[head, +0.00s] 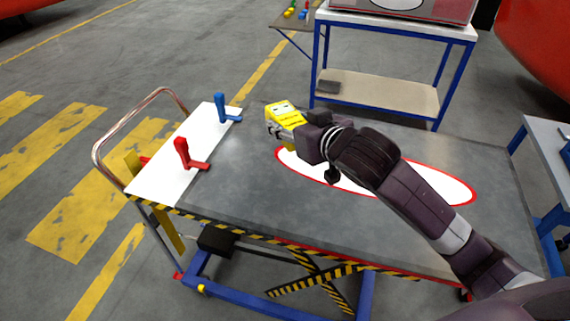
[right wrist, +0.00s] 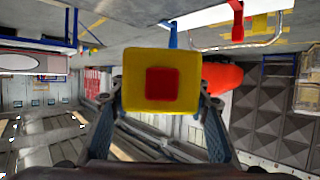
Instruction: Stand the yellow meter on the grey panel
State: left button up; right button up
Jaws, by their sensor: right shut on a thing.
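The yellow meter (head: 284,114) is a small yellow box held above the far left part of the grey panel (head: 240,185). My right gripper (head: 287,132) is shut on it, reaching in from the right. In the right wrist view the yellow meter (right wrist: 134,63) sits between the two fingers (right wrist: 160,105), with a red square on the face toward the camera. In the head view the meter appears slightly tilted; the exact gap beneath it cannot be told. My left gripper is not in view.
A red clamp (head: 183,153) and a blue clamp (head: 221,106) stand on the white strip (head: 160,181) at the panel's left end. A red-edged white oval (head: 445,186) marks the panel. A blue-framed shelf table (head: 380,92) stands behind. The panel's front left is clear.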

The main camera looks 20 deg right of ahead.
send_over(288, 188)
notch_tip(288, 188, down, 14)
jog(key=shift+r+p, duration=0.1)
jog(key=shift+p, duration=0.2)
jog(key=shift+f, duration=2.6)
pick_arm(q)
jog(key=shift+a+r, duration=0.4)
pick_arm(e)
jog(key=o, duration=1.5)
jog(key=b+v, duration=0.1)
jog(key=v, duration=0.9)
jog(key=shift+s+b, duration=0.35)
jog(key=shift+b, duration=0.05)
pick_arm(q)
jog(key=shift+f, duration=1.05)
pick_arm(e)
jog(key=shift+s+d+r, duration=0.1)
jog(key=shift+s+r, duration=0.35)
jog(key=shift+s, duration=0.1)
